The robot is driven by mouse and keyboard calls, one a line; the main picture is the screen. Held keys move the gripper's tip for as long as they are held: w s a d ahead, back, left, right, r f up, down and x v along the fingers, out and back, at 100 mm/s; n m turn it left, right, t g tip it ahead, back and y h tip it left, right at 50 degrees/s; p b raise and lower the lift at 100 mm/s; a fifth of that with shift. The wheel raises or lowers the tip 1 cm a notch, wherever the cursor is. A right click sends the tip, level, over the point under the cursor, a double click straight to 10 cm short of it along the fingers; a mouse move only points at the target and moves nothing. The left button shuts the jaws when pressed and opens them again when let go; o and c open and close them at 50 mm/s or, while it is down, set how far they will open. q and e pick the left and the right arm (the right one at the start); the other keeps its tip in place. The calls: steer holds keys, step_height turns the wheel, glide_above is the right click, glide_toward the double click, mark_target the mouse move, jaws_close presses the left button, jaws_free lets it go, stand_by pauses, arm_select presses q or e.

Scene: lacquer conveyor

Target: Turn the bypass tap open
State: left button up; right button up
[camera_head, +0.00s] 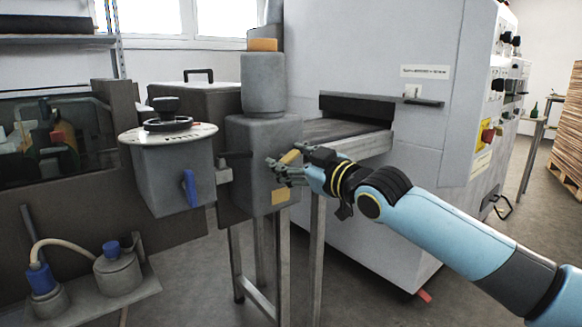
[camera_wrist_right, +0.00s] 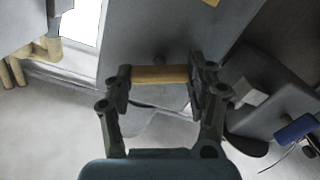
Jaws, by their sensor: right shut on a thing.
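A yellow-tan bar-shaped tap handle (camera_head: 291,157) sits at the front of the grey pump-like housing (camera_head: 247,150). My right gripper (camera_head: 281,170) reaches it from the right and is shut on it. In the right wrist view the handle (camera_wrist_right: 160,74) lies straight across between the two dark fingers of my right gripper (camera_wrist_right: 160,86), touching both. The tap's stem is mostly hidden behind the handle and fingers. My left gripper is not in view.
A grey pot with a dial lid (camera_head: 168,133) and blue lever (camera_head: 190,188) stands left of the housing. The conveyor end (camera_head: 350,143) and large grey cabinet (camera_head: 400,215) are behind my right arm. A low shelf with blue-capped containers (camera_head: 118,268) is at lower left.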

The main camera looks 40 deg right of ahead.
steer(key=n+b, duration=0.1)
steer(key=n, duration=0.1)
steer(key=n+b, duration=0.1)
steer(key=n, duration=0.1)
steer(key=n+b, duration=0.1)
steer(key=n, duration=0.1)
steer(key=shift+f+n, duration=0.3)
steer(key=n+b, duration=0.1)
steer(key=n, duration=0.2)
steer(key=shift+b, duration=0.4)
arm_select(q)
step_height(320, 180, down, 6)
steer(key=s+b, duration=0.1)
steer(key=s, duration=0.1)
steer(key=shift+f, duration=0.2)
arm_select(e)
steer(key=shift+n, duration=1.7)
steer(key=o, duration=1.2)
steer(key=shift+a+r, duration=0.1)
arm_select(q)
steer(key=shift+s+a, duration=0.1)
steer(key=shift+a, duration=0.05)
arm_select(e)
steer(key=shift+s, duration=0.1)
steer(key=shift+s+d, duration=0.15)
steer(key=shift+s, duration=1.85)
steer(key=shift+s+d, duration=0.15)
steer(key=shift+s, duration=1.8)
steer(key=shift+s+d, duration=0.15)
steer(key=shift+s, duration=1.85)
